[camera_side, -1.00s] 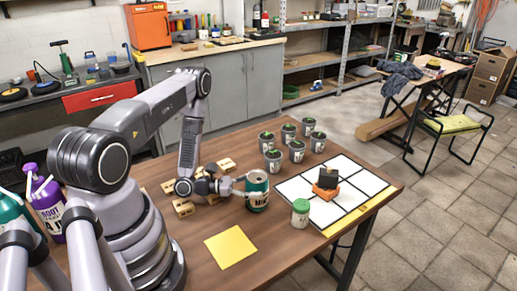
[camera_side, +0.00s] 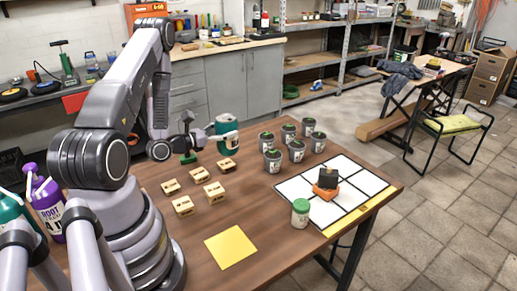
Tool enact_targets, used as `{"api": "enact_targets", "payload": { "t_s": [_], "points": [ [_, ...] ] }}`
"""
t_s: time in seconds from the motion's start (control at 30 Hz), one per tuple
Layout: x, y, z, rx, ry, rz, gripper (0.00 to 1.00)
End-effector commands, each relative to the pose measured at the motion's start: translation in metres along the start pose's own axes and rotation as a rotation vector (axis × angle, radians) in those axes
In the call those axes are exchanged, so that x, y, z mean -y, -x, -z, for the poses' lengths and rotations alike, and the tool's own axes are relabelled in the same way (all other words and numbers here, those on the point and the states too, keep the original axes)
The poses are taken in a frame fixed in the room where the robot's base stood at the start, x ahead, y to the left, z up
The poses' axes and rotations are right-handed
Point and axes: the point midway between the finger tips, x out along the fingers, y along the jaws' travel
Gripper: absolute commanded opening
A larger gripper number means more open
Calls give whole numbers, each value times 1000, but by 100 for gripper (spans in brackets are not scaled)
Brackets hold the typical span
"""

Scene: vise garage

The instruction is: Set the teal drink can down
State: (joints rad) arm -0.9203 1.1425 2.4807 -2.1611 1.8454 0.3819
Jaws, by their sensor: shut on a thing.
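The teal drink can (camera_side: 227,133) is upright and appears held in the air over the far edge of the table, with the grey cabinet behind it. My gripper (camera_side: 213,131) reaches it from the left and is shut on its side. The can's underside and any gap to the table are hard to judge from this view. Several wooden blocks (camera_side: 214,192) with dark marks lie on the brown table (camera_side: 290,250), below and in front of the can.
Several dark pots with green tops (camera_side: 272,160) stand right of the can. A white gridded mat (camera_side: 355,175) carries an orange and black object (camera_side: 327,182). A green-lidded jar (camera_side: 300,213) and a yellow sheet (camera_side: 231,247) are nearer. A small green item (camera_side: 187,158) sits by the arm.

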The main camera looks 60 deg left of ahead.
Motion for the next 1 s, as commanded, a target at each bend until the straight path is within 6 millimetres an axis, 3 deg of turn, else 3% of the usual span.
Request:
{"api": "enact_targets", "payload": {
  "t_s": [0.1,0.23,0.33,0.7,0.83,1.0],
  "points": [
    [-40,18,-7,4,-4,-174,51],
    [-65,31,-12,9,-11,-286,51],
    [-76,30,-10,11,-16,-317,51],
    [-135,-37,30,13,-15,-320,51],
    [-149,-52,57,10,-12,-320,51],
    [-159,-64,75,10,-12,-320,51]
  ]
}}
